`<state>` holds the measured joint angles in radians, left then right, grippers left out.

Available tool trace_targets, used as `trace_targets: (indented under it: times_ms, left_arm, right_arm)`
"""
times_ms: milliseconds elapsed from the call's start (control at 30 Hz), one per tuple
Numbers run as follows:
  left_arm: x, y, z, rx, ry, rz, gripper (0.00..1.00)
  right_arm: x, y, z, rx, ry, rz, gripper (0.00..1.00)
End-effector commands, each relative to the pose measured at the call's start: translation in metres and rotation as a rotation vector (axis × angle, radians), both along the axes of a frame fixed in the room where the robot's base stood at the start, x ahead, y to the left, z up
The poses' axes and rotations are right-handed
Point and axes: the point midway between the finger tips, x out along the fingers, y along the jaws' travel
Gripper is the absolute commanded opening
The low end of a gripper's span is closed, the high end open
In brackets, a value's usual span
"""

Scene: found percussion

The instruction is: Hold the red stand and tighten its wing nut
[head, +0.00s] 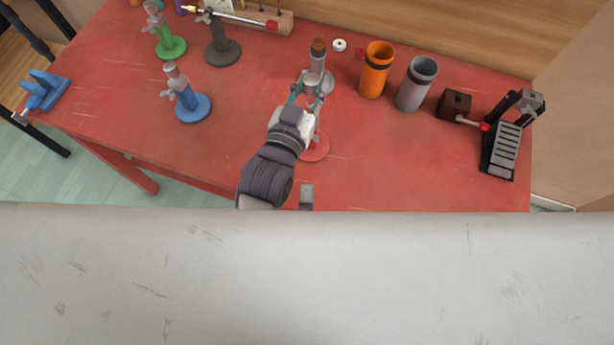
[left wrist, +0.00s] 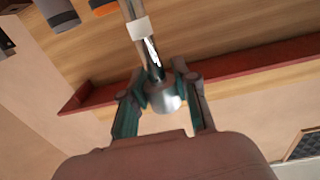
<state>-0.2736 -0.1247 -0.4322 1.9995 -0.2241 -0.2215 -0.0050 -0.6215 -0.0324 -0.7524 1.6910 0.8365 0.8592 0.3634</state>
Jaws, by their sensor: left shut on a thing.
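The red stand shows as a round red base (head: 318,149) on the red table, mostly behind my left gripper and wrist. My left gripper (head: 309,91), with teal fingers, reaches above this base and is shut around a pale grey cylindrical top, which looks like the stand's post. In the left wrist view, a shiny metal piece with a rounded end (left wrist: 165,99) sits between the fingertips. The wing nut cannot be made out. A small grey part (head: 306,194) at the table's front edge may be my right gripper; its fingers are hidden.
A grey stand with a brown tip (head: 318,60) is close behind my left gripper. Orange (head: 376,72) and grey (head: 416,84) cups, a brown block (head: 454,104) and a black pedal (head: 503,148) are to the right. Blue (head: 190,106) and green (head: 171,47) stands are left.

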Motion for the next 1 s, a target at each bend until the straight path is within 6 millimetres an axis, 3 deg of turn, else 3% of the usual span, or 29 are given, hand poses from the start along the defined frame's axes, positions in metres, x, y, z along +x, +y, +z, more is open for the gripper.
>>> trace_targets:
  times_ms: [33, 67, 233, 633, 1000]
  left_arm:
    - [0.000, 0.000, 0.000, 0.000, -0.001, 0.000, 0.00]
    - [0.000, 0.000, 0.000, 0.000, -0.001, 0.000, 0.33]
    - [0.000, 0.000, 0.000, 0.000, -0.001, 0.000, 0.59]
    - [-0.008, 0.003, -0.001, 0.001, 0.002, 0.000, 0.59]
    - [-0.077, 0.027, -0.002, 0.001, 0.005, 0.000, 0.59]
  right_arm:
    - [0.000, 0.000, 0.000, 0.000, 0.000, 0.000, 0.33]
    - [0.000, 0.000, 0.000, 0.000, 0.000, 0.000, 0.33]
    - [0.000, 0.000, 0.000, 0.000, 0.000, 0.000, 0.33]
    - [0.000, 0.000, 0.000, 0.000, 0.000, 0.000, 0.33]
    - [0.000, 0.000, 0.000, 0.000, 0.000, 0.000, 0.33]
